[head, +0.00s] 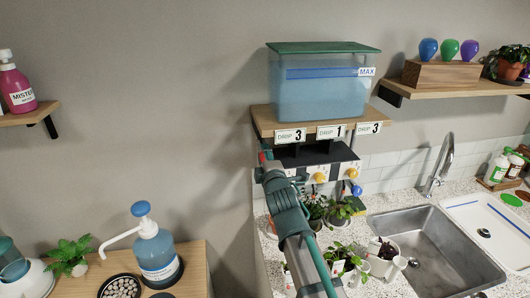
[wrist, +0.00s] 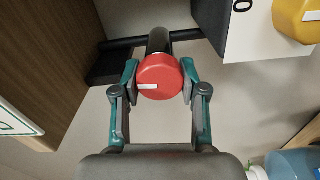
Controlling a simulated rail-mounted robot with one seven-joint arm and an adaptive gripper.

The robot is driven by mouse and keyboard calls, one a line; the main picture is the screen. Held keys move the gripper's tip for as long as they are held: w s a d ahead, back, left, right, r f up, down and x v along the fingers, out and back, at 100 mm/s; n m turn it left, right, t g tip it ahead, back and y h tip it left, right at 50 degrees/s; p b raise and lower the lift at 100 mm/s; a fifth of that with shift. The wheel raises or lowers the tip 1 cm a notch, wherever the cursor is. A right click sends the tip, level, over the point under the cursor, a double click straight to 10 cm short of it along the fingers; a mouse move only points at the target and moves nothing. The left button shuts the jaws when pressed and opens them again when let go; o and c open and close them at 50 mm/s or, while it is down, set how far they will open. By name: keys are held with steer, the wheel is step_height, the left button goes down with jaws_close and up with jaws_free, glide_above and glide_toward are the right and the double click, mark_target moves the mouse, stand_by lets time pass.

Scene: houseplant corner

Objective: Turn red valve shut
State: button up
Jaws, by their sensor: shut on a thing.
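The red valve (wrist: 160,72) is a round red knob with a white mark across its face, lying level in the wrist view. It sits on the end of a dark pipe. My gripper (wrist: 159,80) has one finger on each side of the knob and is shut on it. In the head view my gripper (head: 266,160) is at the left end of the valve row under the tank shelf. Only a sliver of red shows there, and my arm hides the rest.
Yellow knobs (head: 320,177) and a blue knob (head: 357,190) are right of my gripper. A yellow knob (wrist: 298,18) is close by in the wrist view. A water tank (head: 322,95) stands above. Potted plants (head: 342,207) and a sink (head: 435,250) are below and right.

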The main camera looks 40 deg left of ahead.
steer(key=shift+n+p, duration=0.35)
steer(key=shift+n, duration=0.15)
steer(key=o, duration=1.1)
steer(key=v, duration=1.2)
steer(key=shift+s+a, duration=0.1)
